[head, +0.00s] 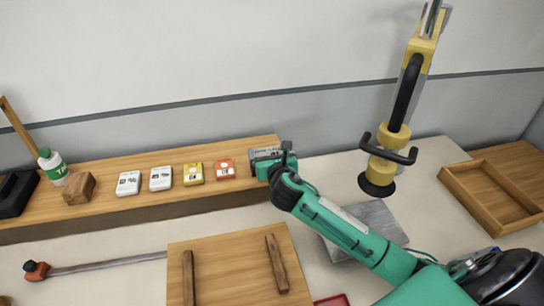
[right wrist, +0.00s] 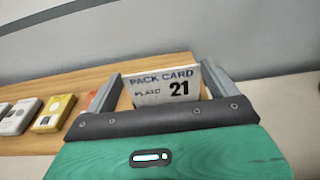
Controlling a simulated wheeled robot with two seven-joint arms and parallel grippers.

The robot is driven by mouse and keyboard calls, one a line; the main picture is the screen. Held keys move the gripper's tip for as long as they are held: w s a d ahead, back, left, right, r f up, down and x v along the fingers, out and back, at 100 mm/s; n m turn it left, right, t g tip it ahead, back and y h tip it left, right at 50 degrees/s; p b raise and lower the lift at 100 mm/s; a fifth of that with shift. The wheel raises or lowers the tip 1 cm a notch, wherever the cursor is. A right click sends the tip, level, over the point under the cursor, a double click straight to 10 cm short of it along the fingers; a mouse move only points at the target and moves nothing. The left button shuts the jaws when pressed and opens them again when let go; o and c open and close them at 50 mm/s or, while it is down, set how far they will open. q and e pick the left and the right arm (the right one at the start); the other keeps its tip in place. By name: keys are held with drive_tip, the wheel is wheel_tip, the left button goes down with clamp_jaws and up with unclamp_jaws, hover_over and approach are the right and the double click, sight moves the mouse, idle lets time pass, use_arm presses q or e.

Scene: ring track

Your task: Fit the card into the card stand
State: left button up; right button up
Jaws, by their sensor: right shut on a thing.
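My right gripper (head: 266,157) is at the right end of the wooden shelf, just right of an orange box. In the right wrist view its two grey fingers stand on either side of a white card (right wrist: 165,85) and are shut on it. The card is upright and faces the camera, with "PACK CARD" and "21" printed on it. Its lower edge is hidden behind the gripper's dark front edge. In the head view I cannot make out the card. I cannot make out the card stand in either view. My left gripper is not in view.
Several small boxes, including a yellow one (head: 193,174) and the orange one (head: 225,170), stand on the shelf (head: 100,211). A wooden block (head: 78,188) and green-white bottle (head: 53,166) are farther left. A yellow post device (head: 388,150) and wooden tray (head: 480,203) stand right.

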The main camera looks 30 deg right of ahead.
drive_tip(key=shift+s+a+r, duration=0.15)
drive_tip(key=o, duration=0.7)
drive_tip(key=shift+f, duration=0.2)
drive_tip(key=shift+r, duration=0.1)
drive_tip(key=shift+b+v, duration=0.95)
drive_tip(key=shift+v, duration=5)
drive_tip(key=shift+r, duration=0.1)
